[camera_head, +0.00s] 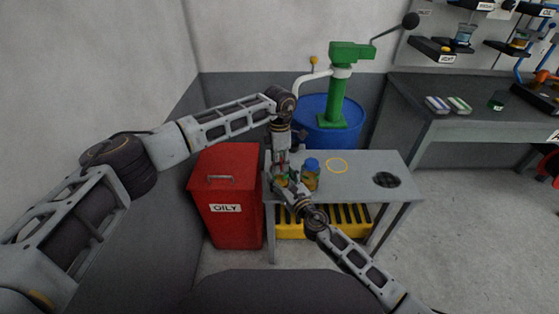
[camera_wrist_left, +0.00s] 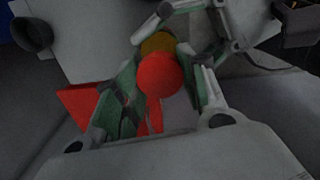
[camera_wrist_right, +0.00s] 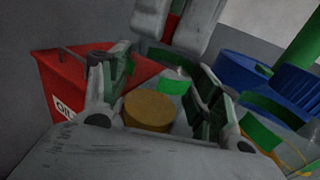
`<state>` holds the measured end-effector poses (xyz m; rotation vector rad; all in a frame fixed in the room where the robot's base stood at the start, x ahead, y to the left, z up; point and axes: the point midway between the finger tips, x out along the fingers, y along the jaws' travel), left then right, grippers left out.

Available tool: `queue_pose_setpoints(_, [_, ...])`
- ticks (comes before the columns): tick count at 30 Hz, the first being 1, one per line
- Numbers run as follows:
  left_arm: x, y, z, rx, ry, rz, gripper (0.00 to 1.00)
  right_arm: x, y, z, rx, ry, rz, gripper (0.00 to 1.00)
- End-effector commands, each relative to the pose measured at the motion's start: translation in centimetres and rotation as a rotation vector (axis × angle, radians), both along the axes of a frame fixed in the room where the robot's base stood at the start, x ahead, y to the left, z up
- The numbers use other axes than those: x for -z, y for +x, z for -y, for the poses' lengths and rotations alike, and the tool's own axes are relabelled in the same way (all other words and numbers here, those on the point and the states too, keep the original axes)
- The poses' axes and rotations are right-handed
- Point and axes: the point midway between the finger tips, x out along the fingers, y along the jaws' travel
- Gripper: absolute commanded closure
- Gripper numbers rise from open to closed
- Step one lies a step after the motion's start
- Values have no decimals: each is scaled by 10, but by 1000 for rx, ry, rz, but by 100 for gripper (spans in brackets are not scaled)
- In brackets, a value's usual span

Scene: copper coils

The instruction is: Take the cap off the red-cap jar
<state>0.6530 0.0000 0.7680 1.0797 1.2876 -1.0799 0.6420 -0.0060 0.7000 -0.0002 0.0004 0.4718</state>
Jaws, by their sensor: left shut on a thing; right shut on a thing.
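The jar (camera_head: 282,182), amber with a green label, stands at the left end of the grey table. My right gripper (camera_head: 284,186) is shut around its body; the amber (camera_wrist_right: 148,111) and green label (camera_wrist_right: 174,86) show between its fingers in the right wrist view. My left gripper (camera_head: 281,163) comes down from above and is shut on the red cap (camera_wrist_left: 160,75), which shows round between its fingers in the left wrist view. The jar's amber (camera_wrist_left: 158,43) shows just beyond the cap. I cannot tell whether cap and jar touch; fingers hide the jar's rim.
A blue-cap jar (camera_head: 311,175) stands close on the right. The grey table (camera_head: 352,183) has a yellow ring (camera_head: 337,165) and a dark round patch (camera_head: 386,180). A red OILY bin (camera_head: 228,198) is at the left, a blue drum (camera_head: 322,135) behind.

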Motion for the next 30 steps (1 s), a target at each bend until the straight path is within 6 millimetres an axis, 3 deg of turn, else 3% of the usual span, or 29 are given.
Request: queue_pose_setpoints(30, [-1, 1, 0, -804, -1, 2, 87, 0, -1, -1, -2, 0, 0, 100])
